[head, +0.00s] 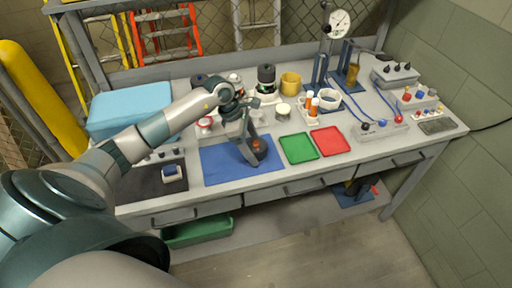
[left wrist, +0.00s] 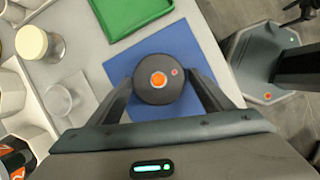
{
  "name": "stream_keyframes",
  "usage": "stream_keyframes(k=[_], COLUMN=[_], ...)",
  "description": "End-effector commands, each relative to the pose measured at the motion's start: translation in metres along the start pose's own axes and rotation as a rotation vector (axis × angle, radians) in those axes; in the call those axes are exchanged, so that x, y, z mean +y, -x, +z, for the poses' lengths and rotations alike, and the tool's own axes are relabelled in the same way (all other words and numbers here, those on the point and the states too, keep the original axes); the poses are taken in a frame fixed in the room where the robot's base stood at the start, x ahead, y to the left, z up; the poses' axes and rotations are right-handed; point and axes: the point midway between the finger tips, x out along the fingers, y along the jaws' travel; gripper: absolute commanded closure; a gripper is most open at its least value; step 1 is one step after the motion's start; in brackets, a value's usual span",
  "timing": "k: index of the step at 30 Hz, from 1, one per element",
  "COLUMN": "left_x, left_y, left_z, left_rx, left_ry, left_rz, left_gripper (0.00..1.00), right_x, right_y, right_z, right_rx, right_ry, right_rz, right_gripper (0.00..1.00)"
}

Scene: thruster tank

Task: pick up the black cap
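The black cap (left wrist: 158,92) is round and dark with an orange spot on top. It is at the blue mat (left wrist: 120,65), between the two fingers of my left gripper (left wrist: 158,83). In the head view the cap (head: 260,147) is partly behind a finger of my left gripper (head: 253,156), which points down at the blue mat (head: 215,170). The fingers flank the cap closely on both sides; I cannot tell whether they press on it. My right gripper is not in view.
A green tray (head: 297,149) and a red tray (head: 331,141) lie right of the mat. A clear cup (left wrist: 62,99) and a lidded jar (left wrist: 36,43) stand nearby. Orange-capped bottles (head: 311,107), a yellow mug (head: 290,83) and a gauge (head: 339,24) stand farther back.

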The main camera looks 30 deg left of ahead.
Motion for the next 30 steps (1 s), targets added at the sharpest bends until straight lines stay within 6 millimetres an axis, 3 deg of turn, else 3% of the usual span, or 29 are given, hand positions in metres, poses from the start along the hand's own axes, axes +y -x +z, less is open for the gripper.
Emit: stream_keyframes(k=[1,4,5,16,23,26,30], left_x=[0.000,0.000,0.000,0.001,0.001,0.002,-0.015], left_y=[0.000,0.000,0.000,0.002,0.019,0.033,0.041], left_z=[0.000,0.000,0.000,0.001,0.008,0.014,0.037], left_rx=[0.000,0.000,0.000,-0.001,0.000,-0.001,-0.003], left_ry=[0.000,0.000,0.000,-0.001,-0.003,-0.004,-0.008], left_rz=[0.000,0.000,0.000,0.002,0.004,0.005,0.002], left_gripper=[0.40,0.63,0.67,0.67,0.67,0.67,0.67], right_x=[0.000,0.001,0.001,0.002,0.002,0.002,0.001], right_y=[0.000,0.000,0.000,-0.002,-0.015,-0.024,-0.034], right_z=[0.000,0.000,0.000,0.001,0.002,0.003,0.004], right_rx=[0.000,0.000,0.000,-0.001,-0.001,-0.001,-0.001], right_ry=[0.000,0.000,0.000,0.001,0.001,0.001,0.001], right_rz=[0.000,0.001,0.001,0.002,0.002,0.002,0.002], right_gripper=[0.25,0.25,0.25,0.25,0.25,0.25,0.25])
